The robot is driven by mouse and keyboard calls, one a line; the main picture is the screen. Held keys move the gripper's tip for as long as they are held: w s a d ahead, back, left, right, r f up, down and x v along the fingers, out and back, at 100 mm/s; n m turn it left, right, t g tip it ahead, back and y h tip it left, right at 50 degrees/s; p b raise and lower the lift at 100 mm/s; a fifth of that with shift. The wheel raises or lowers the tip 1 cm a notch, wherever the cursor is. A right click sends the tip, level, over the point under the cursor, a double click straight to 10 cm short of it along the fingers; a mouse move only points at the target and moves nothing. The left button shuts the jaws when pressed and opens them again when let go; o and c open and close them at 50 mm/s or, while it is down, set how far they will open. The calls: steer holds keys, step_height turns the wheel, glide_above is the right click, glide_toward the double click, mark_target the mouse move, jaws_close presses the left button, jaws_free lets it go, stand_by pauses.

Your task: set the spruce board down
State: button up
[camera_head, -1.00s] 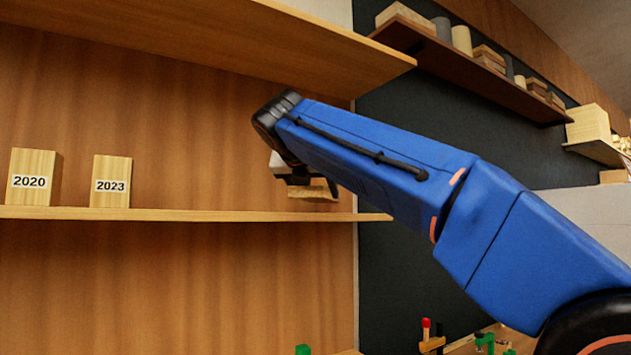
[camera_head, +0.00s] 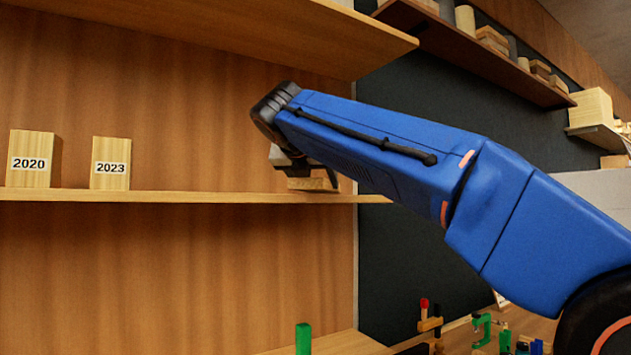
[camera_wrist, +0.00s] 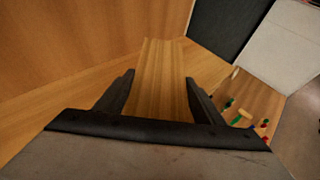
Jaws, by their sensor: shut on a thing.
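The spruce board (camera_wrist: 163,85) is a pale wooden piece with straight grain, held between the two dark fingers of my gripper (camera_wrist: 160,92) in the wrist view. In the head view the board (camera_head: 308,184) shows under my gripper (camera_head: 308,172), low over the right end of the middle shelf (camera_head: 200,197). Its lower edge appears at the shelf's level; I cannot tell for sure whether it touches. My arm hides part of the gripper and board.
Two wooden blocks labelled 2020 (camera_head: 32,160) and 2023 (camera_head: 110,163) stand left on the same shelf, with clear shelf between them and the board. An upper shelf (camera_head: 240,35) hangs above. Clamps and a green item (camera_head: 303,338) are below.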

steer(key=shift+f, duration=0.4)
steer(key=o, duration=1.4)
steer(key=shift+s, duration=0.1)
steer(key=v, duration=1.7)
steer(key=shift+s, duration=0.1)
